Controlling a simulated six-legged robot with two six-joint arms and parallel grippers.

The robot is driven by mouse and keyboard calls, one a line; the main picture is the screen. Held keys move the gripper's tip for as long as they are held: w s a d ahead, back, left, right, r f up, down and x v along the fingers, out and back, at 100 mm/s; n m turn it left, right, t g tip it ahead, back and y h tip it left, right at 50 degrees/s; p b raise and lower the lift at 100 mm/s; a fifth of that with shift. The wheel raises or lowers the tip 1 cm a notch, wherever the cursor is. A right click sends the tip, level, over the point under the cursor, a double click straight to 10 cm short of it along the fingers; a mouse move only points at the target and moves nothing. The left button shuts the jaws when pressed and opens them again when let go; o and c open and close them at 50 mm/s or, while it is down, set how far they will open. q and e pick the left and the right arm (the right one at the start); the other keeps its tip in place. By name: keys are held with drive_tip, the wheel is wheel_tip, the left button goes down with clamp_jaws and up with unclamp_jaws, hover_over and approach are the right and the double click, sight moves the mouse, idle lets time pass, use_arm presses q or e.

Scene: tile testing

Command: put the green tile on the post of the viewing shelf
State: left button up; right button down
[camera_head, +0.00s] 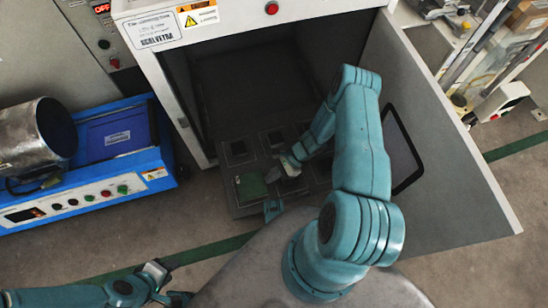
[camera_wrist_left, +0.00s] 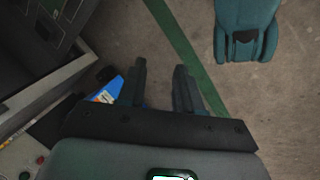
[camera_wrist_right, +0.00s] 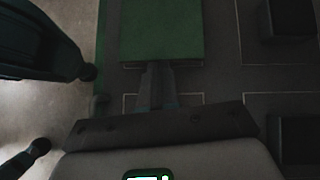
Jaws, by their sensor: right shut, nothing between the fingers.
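The green tile (camera_head: 250,186) lies flat at the front left of a dark tray (camera_head: 243,211) in the open cabinet. In the right wrist view the green tile (camera_wrist_right: 162,32) fills the top middle. My right gripper (camera_head: 271,176) is shut and empty at the tile's edge; its fingertips (camera_wrist_right: 157,68) also show there, and I cannot tell if they touch it. My left gripper (camera_wrist_left: 160,70) is open and empty over the floor, well away from the tile. I cannot clearly make out which part is the viewing shelf's post.
The tray has several outlined cells, some with dark blocks (camera_wrist_right: 290,18). The cabinet's open door (camera_head: 450,150) stands to the right of my right arm. A blue machine (camera_head: 115,135) with a metal cylinder (camera_head: 25,140) stands at left.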

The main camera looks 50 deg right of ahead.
drive_tip(key=shift+a, duration=0.1)
drive_tip(key=shift+w+a+r+p, duration=0.15)
drive_tip(key=shift+a+p, duration=0.1)
drive_tip(key=shift+a, duration=0.15)
drive_tip(key=shift+w+a+f+p, duration=0.1)
drive_tip(key=shift+w+a+p, duration=0.1)
drive_tip(key=shift+a, duration=0.15)
drive_tip(key=shift+d, duration=0.1)
